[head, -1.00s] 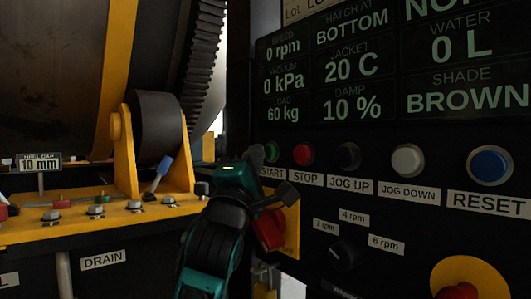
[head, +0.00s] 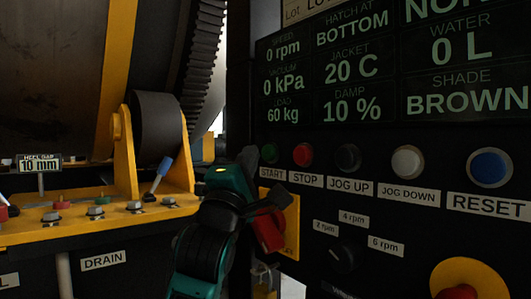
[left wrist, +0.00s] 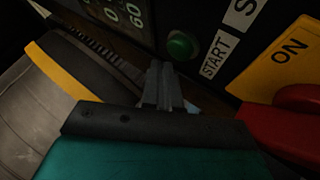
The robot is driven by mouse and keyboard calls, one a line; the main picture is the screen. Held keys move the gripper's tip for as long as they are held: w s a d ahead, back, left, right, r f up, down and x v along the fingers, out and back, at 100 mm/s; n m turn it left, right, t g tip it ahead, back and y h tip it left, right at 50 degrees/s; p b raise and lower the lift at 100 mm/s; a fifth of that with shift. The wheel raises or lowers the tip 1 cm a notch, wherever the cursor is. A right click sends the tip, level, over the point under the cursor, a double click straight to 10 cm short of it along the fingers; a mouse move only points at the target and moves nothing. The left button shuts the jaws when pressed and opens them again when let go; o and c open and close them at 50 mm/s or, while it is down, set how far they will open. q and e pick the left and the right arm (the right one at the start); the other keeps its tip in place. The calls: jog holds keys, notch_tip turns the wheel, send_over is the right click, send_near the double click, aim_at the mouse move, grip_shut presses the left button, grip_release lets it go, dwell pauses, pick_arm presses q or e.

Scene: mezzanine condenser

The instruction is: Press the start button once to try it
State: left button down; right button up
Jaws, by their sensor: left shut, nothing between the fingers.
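The green start button (head: 269,153) is on the dark control panel, above the START label (head: 272,174) and left of the red STOP button (head: 302,154). My left gripper (head: 249,156) is shut and empty, just left of the start button in the head view. In the left wrist view the green start button (left wrist: 181,45) shows whole, a little beyond and right of the closed fingertips (left wrist: 158,68). The fingers look apart from it. The display (head: 283,50) reads 0 rpm. My right gripper is not in view.
A red switch handle (head: 268,230) on a yellow plate sits close below my left gripper. JOG UP, JOG DOWN and RESET buttons (head: 490,166) run to the right. A yellow roller bracket (head: 127,150) and the drum stand at left.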

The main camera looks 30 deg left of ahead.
pick_arm(q)
jog(key=shift+s, duration=0.15)
jog(key=s, duration=0.1)
jog(key=s+a, duration=0.1)
jog(key=s, duration=0.1)
jog(key=s+a, duration=0.1)
jog(key=shift+s+p, duration=0.25)
jog(key=shift+p, duration=0.1)
dwell(0.9)
